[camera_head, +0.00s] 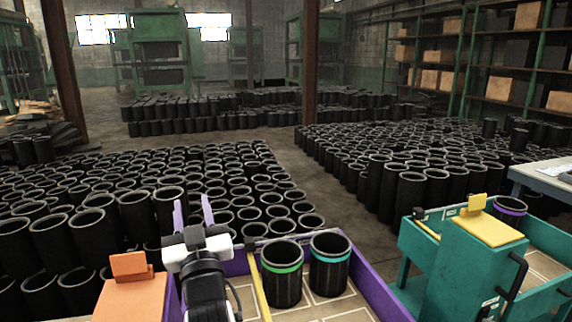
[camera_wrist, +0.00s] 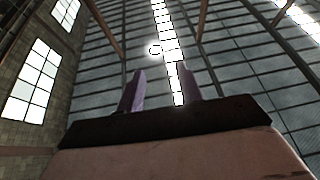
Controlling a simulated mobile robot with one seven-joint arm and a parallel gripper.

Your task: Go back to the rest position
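My gripper (camera_head: 193,208) points upward at the lower middle-left of the head view, with its two purple fingers apart and nothing between them. The wrist view also shows the gripper (camera_wrist: 161,80), fingers spread against the roof. A black sleeve with a green band (camera_head: 282,287) and one with a teal band (camera_head: 329,278) stand upright in the purple crate (camera_head: 382,284), right of my gripper. A black sleeve with a purple band (camera_head: 509,220) stands in the teal crate (camera_head: 545,238) at the right.
Many black sleeves (camera_head: 95,228) cover the floor to the left, and more (camera_head: 410,188) stand to the right. A yellow divider (camera_head: 260,290) crosses the purple crate. An orange part (camera_head: 130,295) sits left of my arm. A grey table (camera_head: 548,178) is at the right edge.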

